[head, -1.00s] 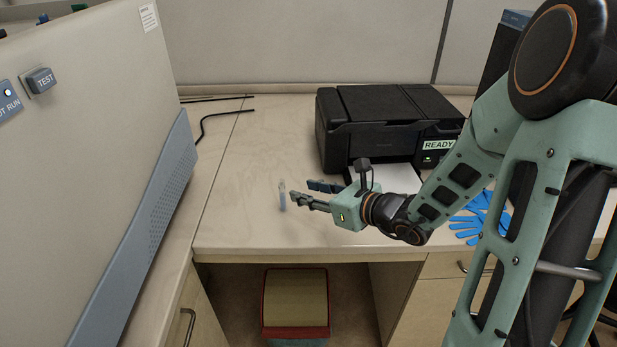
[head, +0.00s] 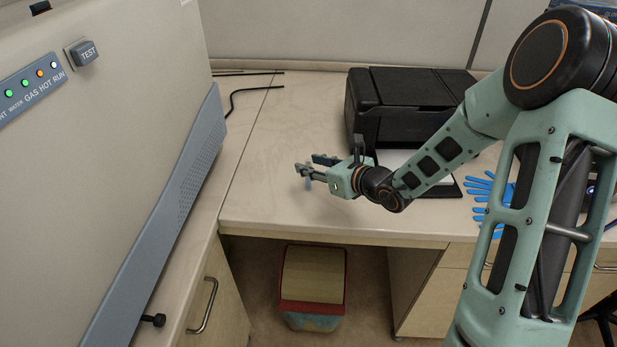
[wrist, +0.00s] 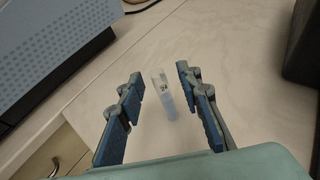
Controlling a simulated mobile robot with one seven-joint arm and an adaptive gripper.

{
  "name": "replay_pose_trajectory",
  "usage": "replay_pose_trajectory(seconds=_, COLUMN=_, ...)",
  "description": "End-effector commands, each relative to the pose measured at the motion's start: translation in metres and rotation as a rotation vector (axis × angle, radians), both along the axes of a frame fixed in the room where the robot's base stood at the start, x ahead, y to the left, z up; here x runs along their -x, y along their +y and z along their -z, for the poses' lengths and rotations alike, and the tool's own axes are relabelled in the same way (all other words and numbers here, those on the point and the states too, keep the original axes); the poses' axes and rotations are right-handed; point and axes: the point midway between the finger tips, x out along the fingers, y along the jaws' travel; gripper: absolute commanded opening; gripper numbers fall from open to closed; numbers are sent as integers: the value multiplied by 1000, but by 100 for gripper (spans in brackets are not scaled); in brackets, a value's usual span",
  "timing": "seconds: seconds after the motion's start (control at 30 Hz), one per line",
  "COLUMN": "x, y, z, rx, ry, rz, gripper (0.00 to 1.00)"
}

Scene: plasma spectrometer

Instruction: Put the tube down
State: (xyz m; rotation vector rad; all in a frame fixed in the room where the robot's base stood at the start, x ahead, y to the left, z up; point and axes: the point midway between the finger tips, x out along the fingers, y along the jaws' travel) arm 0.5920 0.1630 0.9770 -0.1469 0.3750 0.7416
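The gripper is open. In the head view my gripper (head: 306,168) is low over the bench top (head: 262,185), fingers pointing left. Only a bluish piece of the tube (head: 308,184) shows below the fingers; the rest is hidden. I cannot tell clearly whether its foot touches the bench.
The large grey instrument (head: 110,170) stands at the left. A black printer (head: 410,95) stands behind my gripper, and blue gloves (head: 484,195) lie to the right. A black cable (head: 240,92) lies at the back. A bin (head: 313,277) is under the bench. Bench around the gripper is clear.

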Motion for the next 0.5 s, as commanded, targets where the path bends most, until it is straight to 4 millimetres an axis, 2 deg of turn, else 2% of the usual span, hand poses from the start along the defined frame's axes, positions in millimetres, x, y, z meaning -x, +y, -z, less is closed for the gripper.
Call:
replay_pose_trajectory(seconds=0.13, x=-9, y=9, z=5, rx=1, ry=0, rz=-1, gripper=32)
replay_pose_trajectory(seconds=0.4, x=-10, y=10, z=6, rx=1, ry=-1, rz=0, gripper=32)
replay_pose_trajectory(seconds=0.5, x=-10, y=10, z=6, rx=1, ry=-1, rz=0, gripper=21)
